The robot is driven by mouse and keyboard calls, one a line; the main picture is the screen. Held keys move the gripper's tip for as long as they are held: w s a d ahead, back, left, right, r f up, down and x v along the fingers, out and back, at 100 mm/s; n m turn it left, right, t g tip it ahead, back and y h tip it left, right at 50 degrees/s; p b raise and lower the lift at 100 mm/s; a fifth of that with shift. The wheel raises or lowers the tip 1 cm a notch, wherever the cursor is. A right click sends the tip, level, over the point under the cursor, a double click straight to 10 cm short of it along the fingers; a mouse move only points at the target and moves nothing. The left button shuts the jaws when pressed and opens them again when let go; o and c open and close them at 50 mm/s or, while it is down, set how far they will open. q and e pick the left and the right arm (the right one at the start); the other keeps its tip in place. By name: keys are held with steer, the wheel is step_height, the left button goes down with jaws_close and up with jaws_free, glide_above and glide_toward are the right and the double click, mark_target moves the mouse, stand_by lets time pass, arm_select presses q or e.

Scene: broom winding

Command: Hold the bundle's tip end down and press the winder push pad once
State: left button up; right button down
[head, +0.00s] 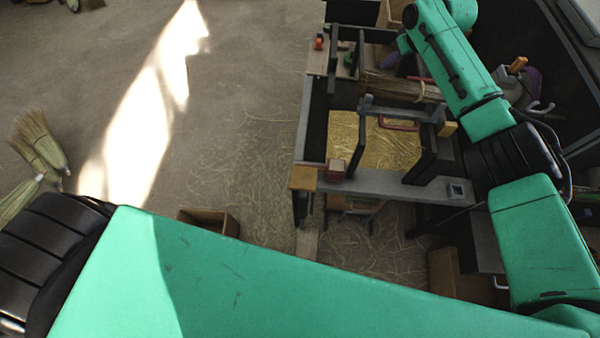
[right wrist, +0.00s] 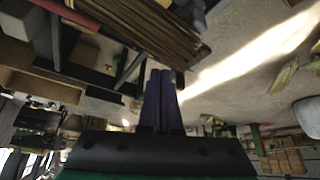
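The straw bundle (head: 398,88) lies across the far part of the work bench, partly hidden by my right arm. It also shows close by at the top of the right wrist view (right wrist: 150,22). A small red block (head: 318,42) and another red block (head: 336,168) sit on the bench; I cannot tell which is the winder push pad. My left gripper is out of view.
A dark-framed bench (head: 312,120) holds a straw-filled tray (head: 345,135) and a red handle (head: 398,126). A cardboard box (head: 210,220) stands on the floor. Brooms (head: 40,145) lie at the left. The floor between is mostly clear, with loose straw.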

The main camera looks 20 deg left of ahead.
step_height(320, 180, up, 6)
steer(key=p, duration=0.3)
stand_by(0.5)
steer(key=shift+r, duration=0.1)
